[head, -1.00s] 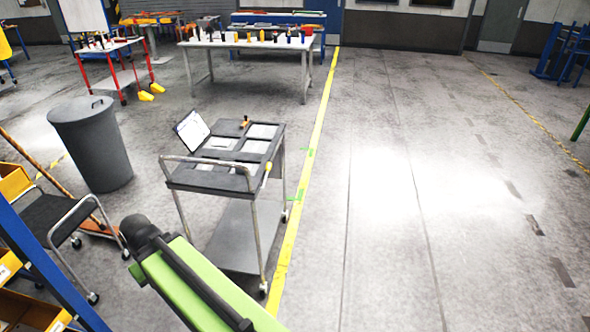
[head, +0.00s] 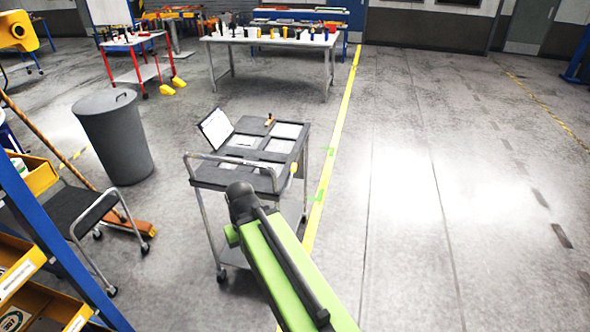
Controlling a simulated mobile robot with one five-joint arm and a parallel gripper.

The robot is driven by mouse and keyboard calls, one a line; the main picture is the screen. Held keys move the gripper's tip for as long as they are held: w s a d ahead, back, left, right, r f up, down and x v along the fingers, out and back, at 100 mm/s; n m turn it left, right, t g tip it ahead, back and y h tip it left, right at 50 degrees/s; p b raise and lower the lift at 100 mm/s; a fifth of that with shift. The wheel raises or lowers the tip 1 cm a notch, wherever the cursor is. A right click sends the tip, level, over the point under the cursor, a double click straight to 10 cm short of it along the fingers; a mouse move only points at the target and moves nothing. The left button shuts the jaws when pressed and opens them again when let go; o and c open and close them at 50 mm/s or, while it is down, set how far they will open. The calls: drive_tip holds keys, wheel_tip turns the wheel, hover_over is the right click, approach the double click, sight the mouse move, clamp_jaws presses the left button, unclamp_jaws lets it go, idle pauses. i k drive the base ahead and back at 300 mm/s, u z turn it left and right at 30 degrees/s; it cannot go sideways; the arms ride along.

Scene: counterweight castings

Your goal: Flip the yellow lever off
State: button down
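A grey cart (head: 212,179) stands ahead of me with several panels set in its top. A small upright piece with a yellowish-brown top (head: 269,119) stands at the cart's far edge. A small yellow part (head: 294,168) shows at the cart's right side. Both are too small for me to tell whether either is the lever, or how it is set. My gripper does not show.
A white board (head: 215,128) leans on the cart's left side. A long table (head: 225,41) stands behind. The floor right of the yellow line (head: 341,120) is clear.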

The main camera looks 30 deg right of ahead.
sight(293, 168)
drive_tip(key=u, duration=0.05)
drive_tip(key=i, duration=0.95)
drive_tip(key=z, duration=0.1)
